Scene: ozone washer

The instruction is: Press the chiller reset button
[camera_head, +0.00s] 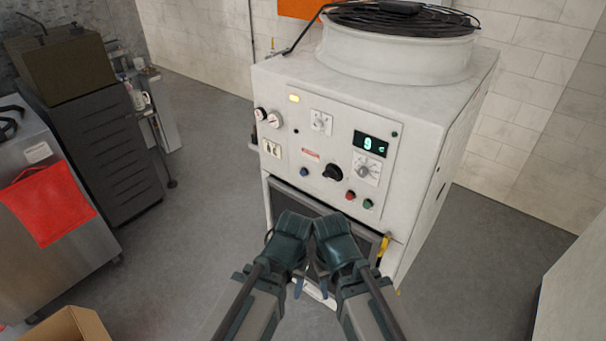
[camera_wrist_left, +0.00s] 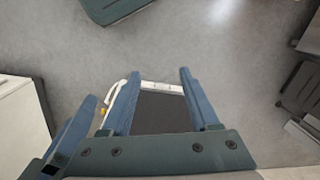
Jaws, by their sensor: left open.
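The white chiller (camera_head: 285,225) stands in front of me in the head view, its control panel (camera_head: 330,140) facing me. The panel has a blue button (camera_head: 304,172), a red button (camera_head: 350,195) and a green button (camera_head: 368,203). I cannot read which is the reset button. My left gripper (camera_head: 304,283) is below the panel, apart from the buttons. In the left wrist view, my left gripper (camera_wrist_left: 159,73) has its fingers spread with nothing held. My right gripper (camera_head: 324,286) is close beside the left one; its jaw opening is unclear.
The panel also has a black knob (camera_head: 333,172), a green display (camera_head: 370,144) and gauges (camera_head: 274,119). A round fan unit (camera_head: 395,55) sits on top. A dark drawer cabinet (camera_head: 105,150) and a red cloth (camera_head: 48,203) are at left. The floor (camera_head: 205,150) between is clear.

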